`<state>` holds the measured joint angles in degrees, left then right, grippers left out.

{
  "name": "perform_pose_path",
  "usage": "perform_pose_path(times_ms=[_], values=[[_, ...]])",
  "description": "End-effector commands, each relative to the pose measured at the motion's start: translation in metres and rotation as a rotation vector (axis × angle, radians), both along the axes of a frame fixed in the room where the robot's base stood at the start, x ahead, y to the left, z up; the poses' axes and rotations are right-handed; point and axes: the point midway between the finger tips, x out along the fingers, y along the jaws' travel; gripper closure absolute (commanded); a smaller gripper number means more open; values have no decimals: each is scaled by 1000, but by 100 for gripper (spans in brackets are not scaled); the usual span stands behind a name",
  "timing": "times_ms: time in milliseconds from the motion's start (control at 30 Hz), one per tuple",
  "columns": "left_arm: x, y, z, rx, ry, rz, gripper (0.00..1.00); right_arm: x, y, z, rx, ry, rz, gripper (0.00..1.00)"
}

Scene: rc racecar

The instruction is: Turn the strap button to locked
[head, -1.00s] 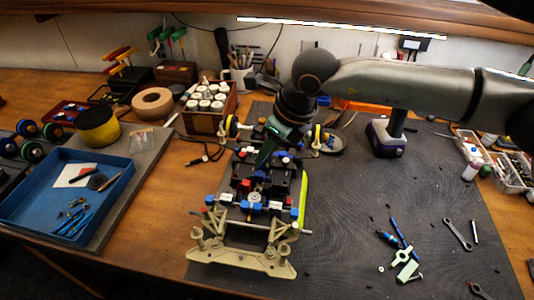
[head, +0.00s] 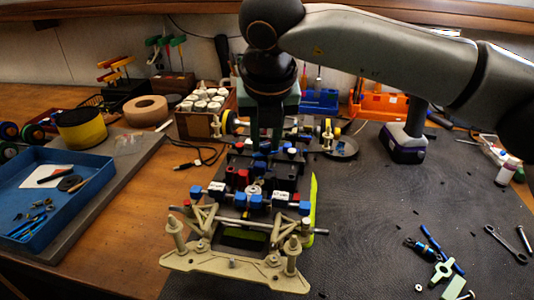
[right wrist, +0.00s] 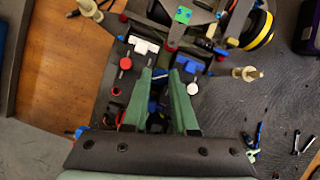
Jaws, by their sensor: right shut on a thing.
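The RC car chassis (head: 232,264) stands on the dark mat, with its tan frame end toward me and red, blue, black and white parts on top. My right gripper (head: 265,146) points down over the middle of the chassis. In the right wrist view, its green fingers (right wrist: 163,74) are closed in on a small blue part (right wrist: 158,78) between their tips. The fingers partly hide this part, and I cannot tell whether it is the strap button or how it is turned. A red round knob (right wrist: 113,91) sits left of the fingers. My left gripper is not in view.
A blue tray (head: 88,187) lies at left. Small tools, including a wrench (head: 508,244), lie at right. The mat right of the chassis is mostly clear.

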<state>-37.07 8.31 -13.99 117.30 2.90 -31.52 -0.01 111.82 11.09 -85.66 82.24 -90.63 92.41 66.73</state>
Motion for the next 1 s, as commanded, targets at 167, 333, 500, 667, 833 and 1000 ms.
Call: perform_pose_path(times_ms=[167,333,500,667,833,1000], values=[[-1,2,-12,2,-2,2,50,0,2,-2,0,-2,-168,100],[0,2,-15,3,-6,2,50,0,3,-1,1,-1,-317,100],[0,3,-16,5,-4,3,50,0,4,0,1,-1,-439,100],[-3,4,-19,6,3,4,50,1,4,1,1,-1,-525,100],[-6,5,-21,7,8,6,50,1,5,1,3,-1,-580,100],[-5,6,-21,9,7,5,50,1,5,1,2,-1,-607,100]])
